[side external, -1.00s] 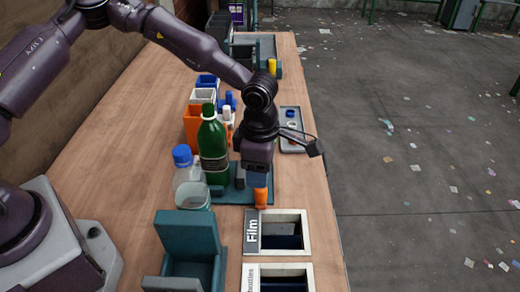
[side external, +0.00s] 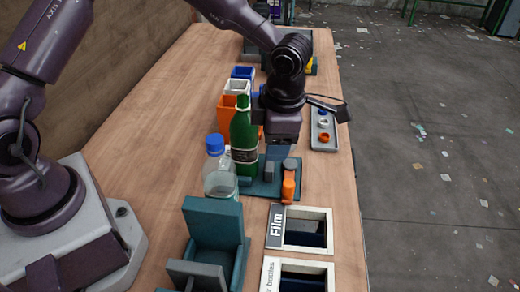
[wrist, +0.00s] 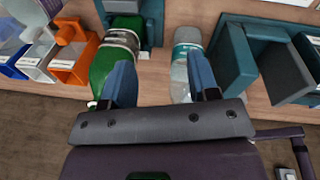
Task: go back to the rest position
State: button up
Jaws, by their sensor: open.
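My gripper (side external: 283,150) points down above the teal fixture plate (side external: 258,192), just right of the green bottle (side external: 244,140). In the wrist view its two blue fingers (wrist: 163,80) are spread apart with nothing between them. The green bottle stands upright and also shows in the wrist view (wrist: 108,60), partly behind one finger.
An orange piece (side external: 289,188) stands at the plate's front right. The Film bin (side external: 325,214) and a teal holder (side external: 213,222) are nearer the camera. Orange, white and blue bins stand behind the green bottle. A grey tray (side external: 323,140) holds small caps at the right edge.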

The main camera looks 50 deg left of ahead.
jog(key=s+a+r+m+t, duration=0.2)
jog(key=s+a+r+m, duration=0.2)
jog(key=m, duration=0.5)
jog(key=s+a+r+m+t+h, duration=0.1)
jog(key=s+a+r+m, duration=0.2)
jog(key=s+r+m, duration=0.5)
jog(key=s+a+r+m+t, duration=0.2)
jog(key=s+a+r+m, duration=0.2)
jog(key=m, duration=0.8)
jog(key=shift+s+a+r+t+h, duration=0.3)
jog(key=shift+s+a+r+h, duration=0.1)
jog(key=shift+s+r, duration=0.75)
jog(key=shift+s+f, duration=0.1)
jog(key=shift+f, duration=0.05)
